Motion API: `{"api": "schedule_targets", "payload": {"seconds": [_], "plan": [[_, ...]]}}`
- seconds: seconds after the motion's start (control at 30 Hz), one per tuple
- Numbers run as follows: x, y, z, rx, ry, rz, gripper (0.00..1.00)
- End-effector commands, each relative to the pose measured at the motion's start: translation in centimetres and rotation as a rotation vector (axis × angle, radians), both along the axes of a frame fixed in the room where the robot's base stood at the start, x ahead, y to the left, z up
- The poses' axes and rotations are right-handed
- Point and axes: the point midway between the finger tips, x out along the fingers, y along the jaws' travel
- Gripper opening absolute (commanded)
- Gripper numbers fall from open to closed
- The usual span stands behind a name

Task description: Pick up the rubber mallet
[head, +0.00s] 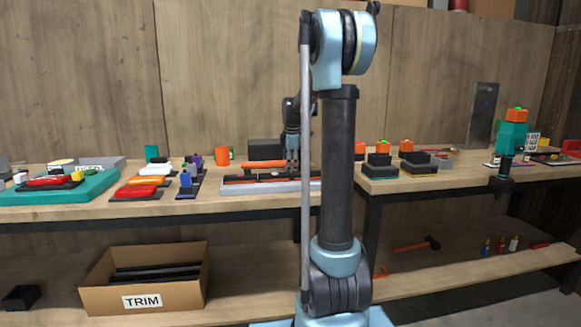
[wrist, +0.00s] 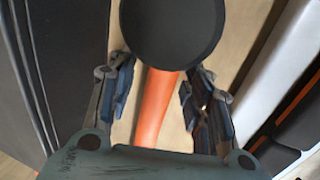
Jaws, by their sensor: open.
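The rubber mallet shows in the wrist view, with a round black head (wrist: 172,28) at the top and an orange handle (wrist: 153,108) running down toward my palm. In the head view its orange handle (head: 262,164) lies on the left bench, in front of a black box. My gripper (wrist: 160,97) is open, with one finger on each side of the handle and gaps between them and it. In the head view my gripper (head: 291,163) points down at the handle's right end.
The black box (head: 264,149) stands close behind, and a pale grey bar (wrist: 275,60) lies on the other side. A hammer-like tool with an orange handle (head: 410,247) lies on the lower shelf.

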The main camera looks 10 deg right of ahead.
Motion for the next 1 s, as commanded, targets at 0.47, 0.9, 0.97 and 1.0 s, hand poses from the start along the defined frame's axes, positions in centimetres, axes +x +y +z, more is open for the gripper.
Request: {"api": "schedule_targets", "payload": {"seconds": [0.47, 0.9, 0.97, 1.0], "plan": [[0.0, 0.0, 0.1, 0.0, 0.0, 0.0, 0.0], [0.0, 0.0, 3.8, 0.0, 0.0, 0.0, 0.0], [0.0, 0.0, 4.8, 0.0, 0.0, 0.0, 0.0], [0.0, 0.0, 5.6, 0.0, 0.0, 0.0, 0.0]]}}
